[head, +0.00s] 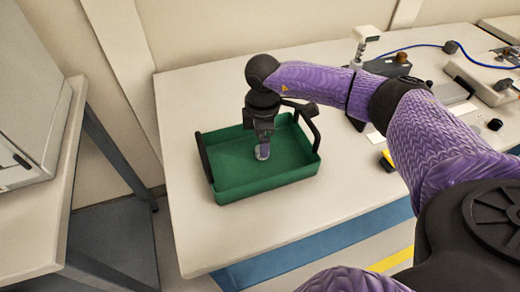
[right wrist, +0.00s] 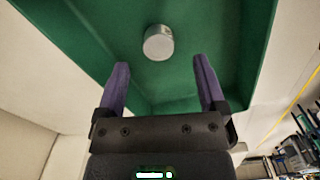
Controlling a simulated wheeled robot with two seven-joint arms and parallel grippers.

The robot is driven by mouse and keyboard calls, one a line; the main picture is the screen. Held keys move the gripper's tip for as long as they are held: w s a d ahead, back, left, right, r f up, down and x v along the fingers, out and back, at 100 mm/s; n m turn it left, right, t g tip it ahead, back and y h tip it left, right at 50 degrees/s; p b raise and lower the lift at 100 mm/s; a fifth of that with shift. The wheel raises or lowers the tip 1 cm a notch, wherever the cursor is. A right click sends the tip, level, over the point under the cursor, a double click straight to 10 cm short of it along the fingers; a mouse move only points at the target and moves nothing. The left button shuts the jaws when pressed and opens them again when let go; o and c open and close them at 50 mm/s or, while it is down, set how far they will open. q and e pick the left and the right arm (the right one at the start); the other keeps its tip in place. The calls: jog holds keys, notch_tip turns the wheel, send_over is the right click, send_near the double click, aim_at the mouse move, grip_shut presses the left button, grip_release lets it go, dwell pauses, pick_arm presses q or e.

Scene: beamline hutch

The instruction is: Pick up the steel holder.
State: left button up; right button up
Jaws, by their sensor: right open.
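The steel holder (right wrist: 158,43) is a small, round silver piece in the green tray. In the right wrist view it lies just beyond my fingertips, roughly centred between them. In the head view the holder (head: 262,152) is partly hidden by my right gripper. My right gripper (right wrist: 160,75) has its two purple fingers spread with nothing between them. In the head view my right gripper (head: 264,147) points down into the tray, over the holder. My left gripper is not in view.
The green tray (head: 228,192) with black handles stands on the pale table (head: 210,240). A yellow-and-black item (head: 387,160), a stand and instruments with a blue cable (head: 420,46) are at the right. Another bench (head: 50,215) is at the left. Clear tabletop lies in front of the tray.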

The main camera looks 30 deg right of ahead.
notch_tip(320, 180, down, 4)
jog(key=shift+w+r+b, duration=0.1)
jog(key=shift+b, duration=0.65)
jog(key=shift+c, duration=0.6)
grip_shut()
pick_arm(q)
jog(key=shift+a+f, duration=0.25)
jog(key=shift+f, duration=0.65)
